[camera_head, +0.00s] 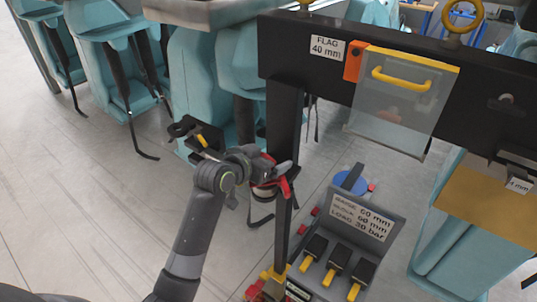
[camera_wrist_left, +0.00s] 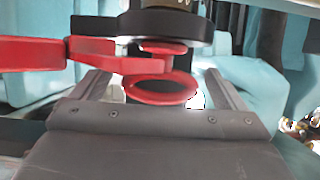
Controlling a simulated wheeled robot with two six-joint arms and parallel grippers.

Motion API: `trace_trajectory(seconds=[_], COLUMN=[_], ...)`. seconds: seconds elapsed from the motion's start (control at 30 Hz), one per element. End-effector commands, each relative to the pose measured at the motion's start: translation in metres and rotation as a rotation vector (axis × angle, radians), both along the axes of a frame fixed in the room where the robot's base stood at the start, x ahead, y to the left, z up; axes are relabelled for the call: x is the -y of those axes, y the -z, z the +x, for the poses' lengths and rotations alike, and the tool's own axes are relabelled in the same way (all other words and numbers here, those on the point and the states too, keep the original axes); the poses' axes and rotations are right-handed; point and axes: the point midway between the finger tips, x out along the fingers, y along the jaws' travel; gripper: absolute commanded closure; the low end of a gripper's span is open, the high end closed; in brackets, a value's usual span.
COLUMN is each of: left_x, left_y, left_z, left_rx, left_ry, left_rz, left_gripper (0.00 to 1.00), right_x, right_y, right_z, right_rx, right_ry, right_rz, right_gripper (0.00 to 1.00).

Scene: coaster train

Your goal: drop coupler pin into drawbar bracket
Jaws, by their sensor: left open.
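My left gripper (camera_head: 277,172) is open beside a dark upright post. In the left wrist view the two open fingers (camera_wrist_left: 158,88) stand on either side of a red ring (camera_wrist_left: 163,88). A red lever-like bar (camera_wrist_left: 110,60) runs left from there, under a dark round flange (camera_wrist_left: 145,22). In the head view the red piece (camera_head: 284,187) shows right at the gripper, partly hidden by it. I cannot tell contact. I cannot tell surely which part is the coupler pin or the drawbar bracket. My right gripper is not in view.
A black beam (camera_head: 285,45) with a "FLAG 40 mm" label and a clear yellow-handled cover (camera_head: 400,100) spans the upper right. A grey control panel (camera_head: 375,215) with yellow-tipped levers stands below. Teal seats (camera_head: 110,65) stand behind. Floor is clear at left.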

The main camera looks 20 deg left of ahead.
Motion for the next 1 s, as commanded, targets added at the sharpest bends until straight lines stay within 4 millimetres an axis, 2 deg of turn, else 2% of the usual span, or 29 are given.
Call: trace_trajectory(seconds=[0.17, 0.47, 0.9, 0.93, 1.0], left_x=[0.003, 0.0034, 0.0032, 0.0032, 0.0033], left_y=[0.0035, 0.0043, 0.0041, 0.0041, 0.0039], left_z=[0.0076, 0.0087, 0.0085, 0.0085, 0.0085], left_rx=[0.0, 0.0, 0.0, 0.0, 0.0], left_ry=[0.0, 0.0, 0.0, 0.0, 0.0], left_rz=[0.0, 0.0, 0.0, 0.0, 0.0], left_gripper=[0.06, 0.06, 0.63, 0.66, 0.66], right_x=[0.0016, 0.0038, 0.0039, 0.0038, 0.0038], right_y=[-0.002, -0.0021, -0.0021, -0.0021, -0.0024], right_z=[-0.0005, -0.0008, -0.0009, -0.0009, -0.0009], right_rx=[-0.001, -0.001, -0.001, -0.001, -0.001], right_ry=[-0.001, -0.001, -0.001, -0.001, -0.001], right_rz=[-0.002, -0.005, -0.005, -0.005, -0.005], right_gripper=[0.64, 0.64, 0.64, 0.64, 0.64])
